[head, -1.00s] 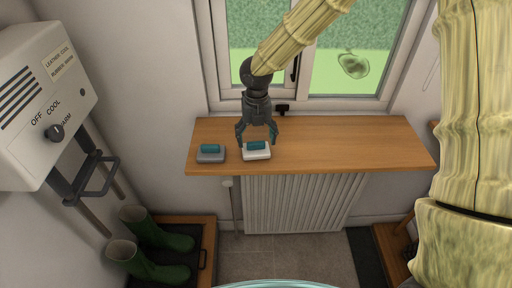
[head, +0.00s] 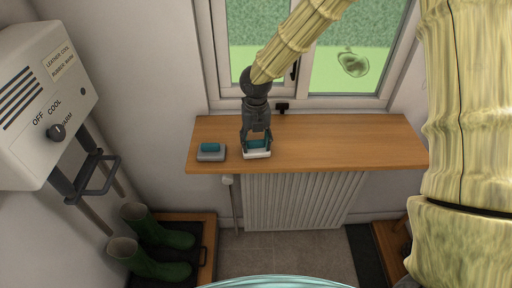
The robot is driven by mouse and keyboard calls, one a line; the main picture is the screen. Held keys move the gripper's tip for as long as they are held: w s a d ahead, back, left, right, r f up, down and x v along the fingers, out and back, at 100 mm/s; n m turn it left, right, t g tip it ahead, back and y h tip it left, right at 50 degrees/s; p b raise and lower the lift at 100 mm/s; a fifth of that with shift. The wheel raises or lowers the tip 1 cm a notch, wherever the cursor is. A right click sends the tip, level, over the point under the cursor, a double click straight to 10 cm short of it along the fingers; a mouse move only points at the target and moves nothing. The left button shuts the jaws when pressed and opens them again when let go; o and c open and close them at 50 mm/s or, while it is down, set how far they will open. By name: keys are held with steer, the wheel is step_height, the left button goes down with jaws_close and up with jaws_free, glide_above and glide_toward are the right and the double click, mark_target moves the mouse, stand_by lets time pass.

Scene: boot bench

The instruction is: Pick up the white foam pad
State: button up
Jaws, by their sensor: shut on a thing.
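The white foam pad (head: 257,154) lies at the front edge of the wooden shelf, with a teal grip (head: 257,144) on top. My gripper (head: 257,149) reaches down over it from behind, with its fingers on either side of the teal grip. It is shut on the white foam pad. The fingers cover part of the pad. I cannot tell whether the pad's underside touches the shelf. A grey pad (head: 211,156) with a similar teal grip lies to its left on the shelf, apart from my gripper.
The wooden shelf (head: 340,145) is clear to the right. A window (head: 345,50) stands behind it and a white radiator (head: 300,200) below. A boot dryer box (head: 45,90) hangs on the left wall. Green boots (head: 155,235) stand on a tray at lower left.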

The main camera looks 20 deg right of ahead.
mark_target(256, 142)
steer(key=shift+r+b, duration=0.5)
steer(key=shift+r, duration=0.35)
steer(key=shift+s+r+b, duration=0.2)
steer(key=shift+r+b, duration=0.25)
steer(key=shift+r, duration=0.4)
steer(key=s+a+r+b, duration=0.1)
steer(key=s+b, duration=0.3)
steer(key=s, duration=1.1)
steer(key=shift+s+r, duration=0.3)
